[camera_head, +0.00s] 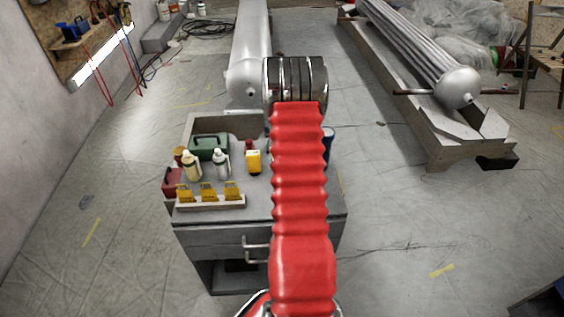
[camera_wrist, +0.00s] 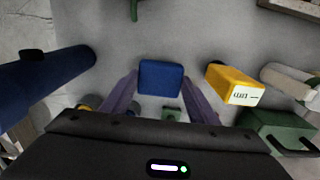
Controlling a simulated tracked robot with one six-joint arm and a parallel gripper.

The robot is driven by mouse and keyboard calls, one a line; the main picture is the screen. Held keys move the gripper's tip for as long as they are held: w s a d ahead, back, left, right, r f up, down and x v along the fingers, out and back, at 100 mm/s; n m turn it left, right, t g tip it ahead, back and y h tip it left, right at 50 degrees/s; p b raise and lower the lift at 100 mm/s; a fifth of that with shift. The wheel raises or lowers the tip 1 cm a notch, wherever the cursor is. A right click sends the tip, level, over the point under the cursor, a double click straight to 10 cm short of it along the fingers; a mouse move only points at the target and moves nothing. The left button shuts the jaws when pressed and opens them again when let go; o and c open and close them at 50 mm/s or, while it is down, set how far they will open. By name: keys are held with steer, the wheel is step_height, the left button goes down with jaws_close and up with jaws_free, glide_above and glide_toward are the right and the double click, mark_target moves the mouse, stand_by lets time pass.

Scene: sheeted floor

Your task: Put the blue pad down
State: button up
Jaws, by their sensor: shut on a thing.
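The blue pad (camera_wrist: 160,78) is a small rounded block in the middle of the wrist view. My gripper (camera_wrist: 160,82) is shut on it, with one purple finger along each side. The grey cabinet top (camera_wrist: 205,30) lies beneath. I cannot tell from this view whether the pad touches it or hangs just above. In the head view my red arm sleeve hides the gripper and the pad, over the right part of the grey cabinet (camera_head: 215,235).
In the wrist view a large blue cylinder (camera_wrist: 45,85) lies left, a yellow container (camera_wrist: 235,85) and a green case (camera_wrist: 280,128) right. The head view shows bottles (camera_head: 221,164) and a tray of yellow items (camera_head: 208,203) left of my arm.

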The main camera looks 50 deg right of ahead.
steer(key=shift+f, duration=1.75)
steer(key=o, duration=0.9)
steer(key=shift+o, duration=0.2)
steer(key=shift+f, duration=0.1)
step_height(320, 180, up, 14)
steer(key=shift+s+d+f, duration=0.15)
steer(key=shift+d, duration=0.15)
